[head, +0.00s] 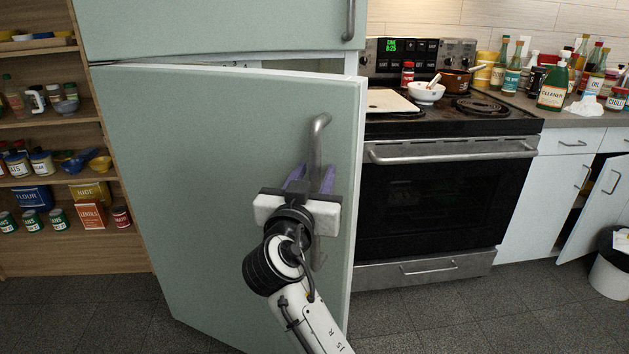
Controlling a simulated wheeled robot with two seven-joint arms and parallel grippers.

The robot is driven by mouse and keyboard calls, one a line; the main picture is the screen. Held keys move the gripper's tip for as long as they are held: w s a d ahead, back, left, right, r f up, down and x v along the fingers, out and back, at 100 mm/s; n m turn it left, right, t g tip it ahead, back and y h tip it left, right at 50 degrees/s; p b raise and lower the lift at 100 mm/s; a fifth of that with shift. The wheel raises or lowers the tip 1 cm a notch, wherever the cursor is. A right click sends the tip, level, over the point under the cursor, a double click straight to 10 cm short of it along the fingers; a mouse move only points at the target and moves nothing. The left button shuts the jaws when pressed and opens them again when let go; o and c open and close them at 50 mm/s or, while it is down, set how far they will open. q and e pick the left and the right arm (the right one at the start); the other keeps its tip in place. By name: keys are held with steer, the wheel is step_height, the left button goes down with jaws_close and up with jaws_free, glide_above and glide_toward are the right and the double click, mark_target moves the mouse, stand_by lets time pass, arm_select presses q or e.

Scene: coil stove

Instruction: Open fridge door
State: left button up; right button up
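My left gripper is not in view.
The upper fridge door (220,30) looks shut. A stove (450,200) stands close on the right, with a white bowl (426,93) on top. Shelves of food (60,150) stand on the left. A lower cabinet door (600,205) is ajar. The dark floor (420,320) ahead is clear.

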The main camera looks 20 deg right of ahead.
mark_target(313, 133)
step_height(313, 133, up, 9)
steer(key=shift+f, duration=0.2)
steer(key=shift+c, duration=0.5)
